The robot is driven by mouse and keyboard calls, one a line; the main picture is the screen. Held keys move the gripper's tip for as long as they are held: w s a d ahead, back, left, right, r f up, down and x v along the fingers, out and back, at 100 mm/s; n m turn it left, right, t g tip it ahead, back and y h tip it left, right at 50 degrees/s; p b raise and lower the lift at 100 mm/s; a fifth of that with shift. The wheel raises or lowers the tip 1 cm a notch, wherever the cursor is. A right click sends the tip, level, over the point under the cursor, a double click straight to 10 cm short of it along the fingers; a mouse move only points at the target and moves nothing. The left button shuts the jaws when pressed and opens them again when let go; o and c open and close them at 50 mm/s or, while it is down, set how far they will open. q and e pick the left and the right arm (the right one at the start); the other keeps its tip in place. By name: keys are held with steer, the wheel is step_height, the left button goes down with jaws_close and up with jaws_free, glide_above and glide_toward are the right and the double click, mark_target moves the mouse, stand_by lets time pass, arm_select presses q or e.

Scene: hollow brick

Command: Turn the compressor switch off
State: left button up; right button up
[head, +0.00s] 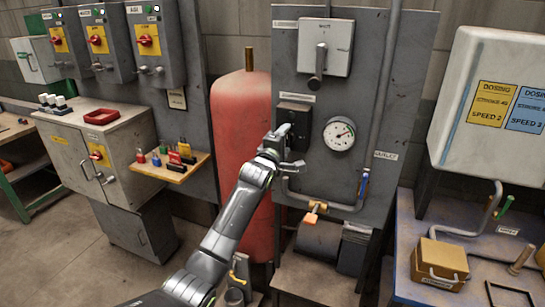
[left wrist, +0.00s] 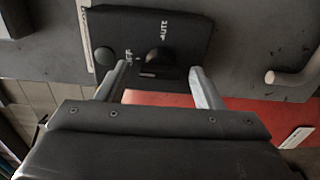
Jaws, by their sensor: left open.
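The compressor switch is a dark box (head: 293,112) on the grey panel in the head view, left of the round gauge. In the left wrist view its black face (left wrist: 180,22) carries a dark knob (left wrist: 158,60) with white lettering beside it, seemingly OFF and AUTO, and a round black button (left wrist: 104,57). My left gripper (head: 287,143) is at the switch's lower part and hides some of it. In the left wrist view the gripper (left wrist: 160,74) is open, with the knob between its fingertips; I cannot tell whether they touch it. The knob's exact setting is unclear. My right gripper is not visible.
A white-faced lever switch (head: 325,45) is above, and a pressure gauge (head: 339,134) is to the right. A red tank (head: 240,130) stands left of the panel. A pipe (head: 330,204) and an orange-handled valve (head: 311,216) are below.

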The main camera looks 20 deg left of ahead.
arm_select(q)
steer(key=s+b, duration=0.3)
steer(key=s, duration=1.4)
steer(key=shift+a, duration=0.3)
steer(key=shift+w+f, duration=0.1)
steer(key=s+a+f+m+g+y, duration=0.1)
steer(key=a+f+m+g, duration=0.2)
steer(key=f, duration=1.4)
steer(key=s+a+f+m+g, duration=0.1)
steer(key=a+f+m+g, duration=0.15)
steer(key=f, duration=1.35)
steer(key=s+a+f+m+g, duration=0.1)
steer(key=s+f+m+g, duration=0.1)
steer(key=s+f, duration=0.75)
steer(key=s+a+f+m+g, duration=0.1)
steer(key=s+f+m+g, duration=0.35)
steer(key=f, duration=0.75)
steer(key=s+f+m+g, duration=0.1)
steer(key=s+f, duration=0.4)
steer(key=s, duration=0.7)
steer(key=s+f+m+g, duration=0.2)
steer(key=s+f, duration=0.4)
steer(key=s, duration=0.7)
steer(key=s+f+m+g, duration=0.1)
steer(key=s+f, duration=0.4)
steer(key=s, duration=0.8)
steer(key=shift+d+f+m+g+y, duration=0.3)
steer(key=shift+d+f+m+g, duration=0.15)
steer(key=shift+m, duration=0.25)
